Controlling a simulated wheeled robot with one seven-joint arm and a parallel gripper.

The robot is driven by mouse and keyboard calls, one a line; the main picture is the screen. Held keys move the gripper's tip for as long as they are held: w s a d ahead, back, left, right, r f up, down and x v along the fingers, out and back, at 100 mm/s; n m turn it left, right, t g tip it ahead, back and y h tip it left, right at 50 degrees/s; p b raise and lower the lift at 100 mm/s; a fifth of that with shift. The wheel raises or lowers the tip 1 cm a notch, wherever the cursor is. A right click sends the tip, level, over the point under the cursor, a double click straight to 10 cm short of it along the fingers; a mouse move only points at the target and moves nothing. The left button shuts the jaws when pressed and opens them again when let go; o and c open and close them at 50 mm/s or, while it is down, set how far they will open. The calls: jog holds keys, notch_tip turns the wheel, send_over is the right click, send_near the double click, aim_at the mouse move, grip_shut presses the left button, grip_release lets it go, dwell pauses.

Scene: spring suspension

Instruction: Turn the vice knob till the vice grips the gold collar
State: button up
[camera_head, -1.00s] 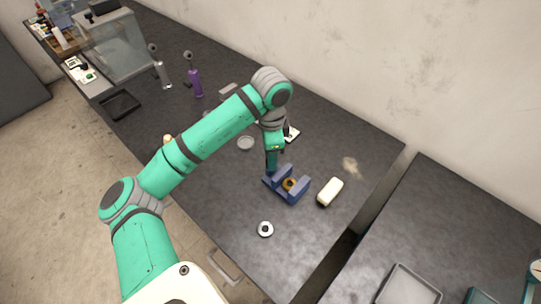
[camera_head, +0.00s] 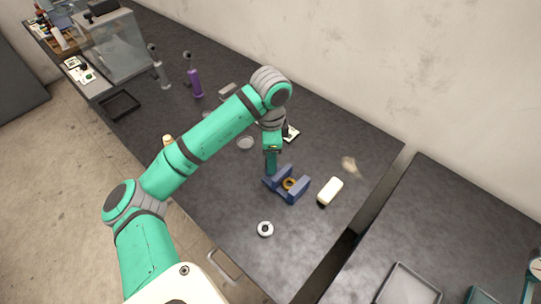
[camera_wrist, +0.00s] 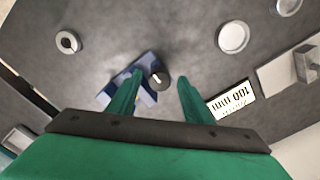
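The blue vice (camera_head: 297,190) stands on the dark bench in the head view. The gold collar (camera_head: 290,184) sits between its jaws; in the wrist view I cannot make it out. The vice (camera_wrist: 149,60) is partly behind my left finger in the wrist view. Its dark round knob (camera_wrist: 162,82) with a white mark shows between my two green fingers. My gripper (camera_wrist: 162,78) is open around the knob, with a gap visible on the right side; contact on the left is unclear. In the head view my gripper (camera_head: 271,168) points down at the vice's back left end.
A cream block (camera_head: 330,191) lies right of the vice and a pale ring (camera_head: 265,229) lies in front. A round dish (camera_head: 245,143) and a printed card (camera_wrist: 231,100) are nearby. A gap (camera_head: 345,240) separates the bench from another at right.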

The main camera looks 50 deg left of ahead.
notch_tip(320, 180, up, 11)
dwell(0.7)
jog(key=shift+f, duration=0.1)
dwell(0.4)
